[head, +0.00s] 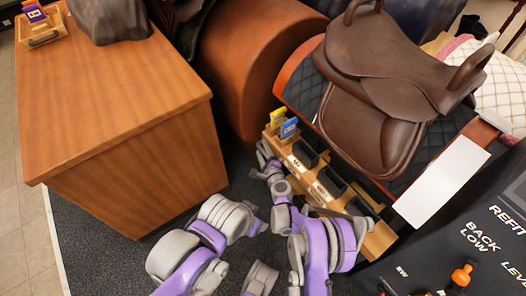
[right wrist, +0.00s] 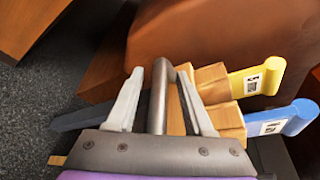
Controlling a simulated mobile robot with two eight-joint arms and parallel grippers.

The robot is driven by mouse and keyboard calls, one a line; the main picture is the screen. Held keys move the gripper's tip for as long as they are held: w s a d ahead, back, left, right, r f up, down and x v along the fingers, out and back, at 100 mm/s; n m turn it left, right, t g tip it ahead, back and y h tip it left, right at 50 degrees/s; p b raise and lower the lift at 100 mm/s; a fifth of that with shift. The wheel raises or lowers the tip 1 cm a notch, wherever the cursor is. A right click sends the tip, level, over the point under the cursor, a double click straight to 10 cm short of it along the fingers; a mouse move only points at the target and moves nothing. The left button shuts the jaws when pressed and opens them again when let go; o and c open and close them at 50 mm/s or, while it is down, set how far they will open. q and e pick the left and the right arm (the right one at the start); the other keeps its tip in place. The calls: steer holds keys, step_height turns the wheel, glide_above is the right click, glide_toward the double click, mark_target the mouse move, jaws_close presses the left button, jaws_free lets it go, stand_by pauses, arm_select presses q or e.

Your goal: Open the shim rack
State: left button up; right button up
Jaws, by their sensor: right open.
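The shim rack (head: 318,183) is a wooden holder with dark slots, in the middle of the head view below the saddle. A yellow shim (head: 277,116) and a blue shim (head: 289,128) stick up at its far left end. My right gripper (head: 264,152) is at that end. In the right wrist view its two pale fingers (right wrist: 171,78) are apart, with a dark round bar (right wrist: 158,100) between them; I cannot tell if they touch it. The yellow shim (right wrist: 258,79) and blue shim (right wrist: 285,119) lie just beyond, beside wooden blocks. My left gripper cannot be made out.
A brown saddle (head: 385,75) sits on a dark quilted pad above the rack. A wooden cabinet (head: 130,110) stands at left. A black panel (head: 470,245) with an orange knob is at lower right. Dark carpet lies between cabinet and rack.

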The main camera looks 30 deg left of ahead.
jaws_close()
stand_by(1.4)
